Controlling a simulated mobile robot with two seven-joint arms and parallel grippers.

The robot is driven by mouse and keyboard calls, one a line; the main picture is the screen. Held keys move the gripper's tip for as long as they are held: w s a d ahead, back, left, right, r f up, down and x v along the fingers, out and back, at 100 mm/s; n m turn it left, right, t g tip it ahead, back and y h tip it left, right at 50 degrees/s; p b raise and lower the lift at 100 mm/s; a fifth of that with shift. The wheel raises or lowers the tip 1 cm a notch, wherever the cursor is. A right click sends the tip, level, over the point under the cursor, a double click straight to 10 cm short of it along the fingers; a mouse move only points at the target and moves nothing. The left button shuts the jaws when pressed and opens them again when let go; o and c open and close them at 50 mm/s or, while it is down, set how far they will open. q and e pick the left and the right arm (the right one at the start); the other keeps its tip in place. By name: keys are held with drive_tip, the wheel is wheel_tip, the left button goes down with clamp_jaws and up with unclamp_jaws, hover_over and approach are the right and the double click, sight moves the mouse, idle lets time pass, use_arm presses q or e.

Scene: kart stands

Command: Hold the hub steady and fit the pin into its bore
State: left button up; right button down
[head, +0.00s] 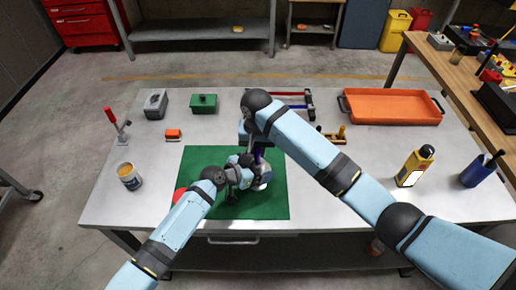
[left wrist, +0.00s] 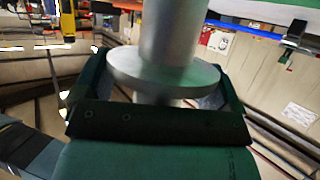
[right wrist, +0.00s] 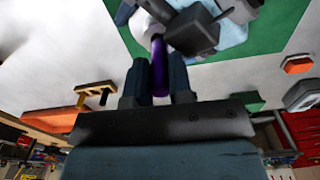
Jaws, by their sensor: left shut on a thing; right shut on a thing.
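The grey metal hub (head: 264,178) stands over the green mat, partly hidden by my arms. In the left wrist view the hub (left wrist: 165,75) shows a round flange and an upright cylinder between my fingers. My left gripper (head: 247,172) is shut on it from the left. My right gripper (head: 258,146) is above the hub, shut on a purple pin (head: 259,154). In the right wrist view the pin (right wrist: 159,68) points from between the fingers toward the pale hub (right wrist: 146,27). Whether its tip is inside the bore or just above it, I cannot tell.
The green mat (head: 205,157) lies under the work, with a red disc (head: 179,194) at its left. A white tub (head: 129,177) and a red-handled clamp (head: 115,122) are left.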

drive_tip(key=shift+s+a+f, duration=0.3)
drive_tip(key=shift+a+f, duration=0.15)
drive_tip(key=shift+f, duration=0.1)
drive_tip(key=shift+r, duration=0.1)
drive_tip(key=shift+w+r, duration=0.3)
drive_tip(key=shift+w, duration=0.1)
drive_tip(key=shift+s+f, duration=0.35)
drive_tip(key=shift+f, duration=0.05)
drive_tip(key=shift+r, duration=0.75)
drive_tip(key=shift+w+d, duration=0.2)
drive_tip(key=shift+d, duration=0.1)
drive_tip(key=shift+w+d+r, duration=0.1)
drive_tip(key=shift+d, duration=0.2)
